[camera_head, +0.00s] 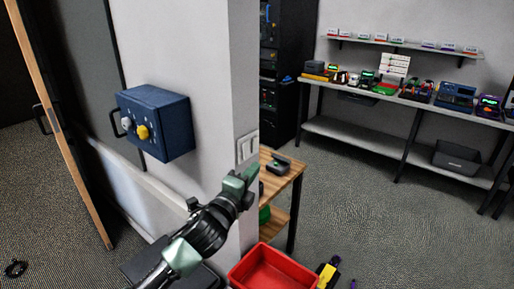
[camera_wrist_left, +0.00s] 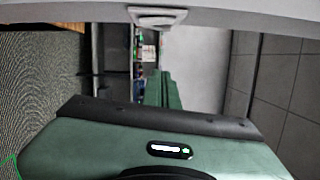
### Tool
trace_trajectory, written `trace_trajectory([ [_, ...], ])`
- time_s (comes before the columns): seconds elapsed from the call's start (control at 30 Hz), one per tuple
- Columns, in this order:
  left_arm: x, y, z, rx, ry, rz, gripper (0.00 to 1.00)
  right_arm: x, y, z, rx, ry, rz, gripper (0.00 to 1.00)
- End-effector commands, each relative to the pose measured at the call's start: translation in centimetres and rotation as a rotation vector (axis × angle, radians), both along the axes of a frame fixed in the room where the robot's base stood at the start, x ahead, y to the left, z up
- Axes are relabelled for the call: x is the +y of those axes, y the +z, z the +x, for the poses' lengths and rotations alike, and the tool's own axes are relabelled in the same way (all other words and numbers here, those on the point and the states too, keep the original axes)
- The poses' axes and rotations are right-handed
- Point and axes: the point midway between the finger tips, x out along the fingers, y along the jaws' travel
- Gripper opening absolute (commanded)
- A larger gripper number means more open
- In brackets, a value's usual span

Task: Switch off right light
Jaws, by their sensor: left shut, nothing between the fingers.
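A white light switch plate (camera_head: 247,146) is on the narrow end face of the grey wall, near the corner. It seems to have two rockers side by side, but their on or off positions are too small to tell. My left gripper (camera_head: 249,172), green with a black wrist, points up at the wall end just below the plate. Its fingers are shut and empty. In the left wrist view the plate (camera_wrist_left: 158,17) shows at the top, beyond the green fingers (camera_wrist_left: 163,88). I cannot tell whether the fingertips touch the wall. My right gripper is not in view.
A blue box with knobs (camera_head: 155,122) sticks out of the wall left of my arm. A wooden table (camera_head: 283,182) stands just behind the wall end, and a red bin (camera_head: 270,268) is below. Shelves with devices (camera_head: 400,95) are at the back right. Floor at right is largely clear.

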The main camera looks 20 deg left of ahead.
Motion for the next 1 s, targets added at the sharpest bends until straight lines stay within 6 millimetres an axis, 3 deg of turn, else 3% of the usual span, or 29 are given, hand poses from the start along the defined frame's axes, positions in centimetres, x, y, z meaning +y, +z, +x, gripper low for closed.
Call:
trace_trajectory([
  [0.17,-0.2,0.3,1.8,0.000,0.002,-0.002,0.00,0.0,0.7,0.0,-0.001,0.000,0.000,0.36],
  [0.6,-1.1,0.6,10.2,0.001,0.000,-0.004,0.00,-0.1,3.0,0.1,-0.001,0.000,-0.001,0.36],
  [0.73,1.3,0.9,10.7,0.003,0.002,0.000,0.00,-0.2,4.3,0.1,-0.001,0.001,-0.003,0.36],
  [1.0,2.7,0.8,11.2,0.001,0.000,-0.001,0.00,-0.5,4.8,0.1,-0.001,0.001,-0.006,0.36],
])
